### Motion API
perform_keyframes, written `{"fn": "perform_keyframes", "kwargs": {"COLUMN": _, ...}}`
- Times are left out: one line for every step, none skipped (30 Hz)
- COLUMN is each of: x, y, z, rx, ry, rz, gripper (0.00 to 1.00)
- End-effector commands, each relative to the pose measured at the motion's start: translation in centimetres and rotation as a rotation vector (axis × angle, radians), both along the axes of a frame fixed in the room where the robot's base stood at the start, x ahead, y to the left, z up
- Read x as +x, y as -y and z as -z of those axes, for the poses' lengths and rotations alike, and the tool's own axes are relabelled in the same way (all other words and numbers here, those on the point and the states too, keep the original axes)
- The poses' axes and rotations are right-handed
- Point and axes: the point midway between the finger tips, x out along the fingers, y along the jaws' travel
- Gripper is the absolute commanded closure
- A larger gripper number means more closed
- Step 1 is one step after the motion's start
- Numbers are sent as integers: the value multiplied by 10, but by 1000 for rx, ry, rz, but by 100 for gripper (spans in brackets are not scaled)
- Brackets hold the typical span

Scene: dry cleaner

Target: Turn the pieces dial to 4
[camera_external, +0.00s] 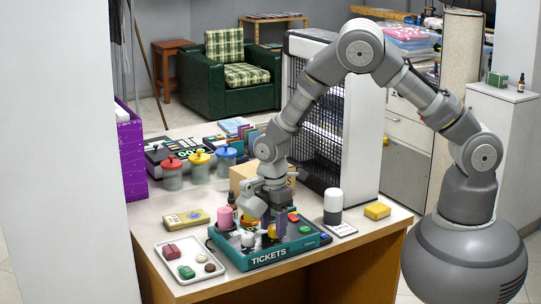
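The teal box marked TICKETS (268,257) sits near the front edge of the counter. Its top carries several small coloured controls, among them a white knob (248,240) and a yellow part (271,232). I cannot tell which of them is the pieces dial, and no dial setting is readable at this size. My gripper (267,213) points down over the box's top, close above the controls, and hides part of it. Whether its fingers touch a control, and how far apart they are, I cannot tell.
A pink cylinder (225,217) and dark bottle stand by the box's left rear. A white tray (187,281) holds small pieces at left. A black-and-white cylinder (333,208) and yellow block (377,211) stand at right. A cardboard box (243,173) and lidded jars (200,171) are behind.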

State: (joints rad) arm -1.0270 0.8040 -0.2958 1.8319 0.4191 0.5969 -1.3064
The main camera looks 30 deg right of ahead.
Motion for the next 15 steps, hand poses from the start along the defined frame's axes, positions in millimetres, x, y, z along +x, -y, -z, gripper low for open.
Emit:
{"fn": "perform_keyframes", "kwargs": {"x": 0, "y": 0, "z": 0, "rx": 0, "ry": 0, "rz": 0, "gripper": 62}}
{"fn": "perform_keyframes", "kwargs": {"x": 0, "y": 0, "z": 0, "rx": 0, "ry": 0, "rz": 0, "gripper": 68}}
{"fn": "perform_keyframes", "kwargs": {"x": 0, "y": 0, "z": 0, "rx": 0, "ry": 0, "rz": 0, "gripper": 78}}
{"fn": "perform_keyframes", "kwargs": {"x": 0, "y": 0, "z": 0, "rx": 0, "ry": 0, "rz": 0, "gripper": 84}}
{"fn": "perform_keyframes", "kwargs": {"x": 0, "y": 0, "z": 0, "rx": 0, "ry": 0, "rz": 0, "gripper": 91}}
{"fn": "perform_keyframes", "kwargs": {"x": 0, "y": 0, "z": 0, "rx": 0, "ry": 0, "rz": 0, "gripper": 95}}
{"fn": "perform_keyframes", "kwargs": {"x": 0, "y": 0, "z": 0, "rx": 0, "ry": 0, "rz": 0, "gripper": 95}}
{"fn": "perform_keyframes", "kwargs": {"x": 0, "y": 0, "z": 0, "rx": 0, "ry": 0, "rz": 1, "gripper": 95}}
{"fn": "perform_keyframes", "kwargs": {"x": 0, "y": 0, "z": 0, "rx": 0, "ry": 0, "rz": 2, "gripper": 95}}
{"fn": "perform_keyframes", "kwargs": {"x": 0, "y": 0, "z": 0, "rx": 0, "ry": 0, "rz": 4, "gripper": 95}}
{"fn": "perform_keyframes", "kwargs": {"x": 0, "y": 0, "z": 0, "rx": 0, "ry": 0, "rz": 8, "gripper": 95}}
{"fn": "perform_keyframes", "kwargs": {"x": 0, "y": 0, "z": -1, "rx": 1, "ry": 0, "rz": 14, "gripper": 95}}
{"fn": "perform_keyframes", "kwargs": {"x": 0, "y": 0, "z": -1, "rx": 0, "ry": 0, "rz": 21, "gripper": 95}}
{"fn": "perform_keyframes", "kwargs": {"x": 0, "y": 0, "z": -1, "rx": 0, "ry": 0, "rz": 28, "gripper": 95}}
{"fn": "perform_keyframes", "kwargs": {"x": 0, "y": 0, "z": -1, "rx": 1, "ry": 0, "rz": 41, "gripper": 95}}
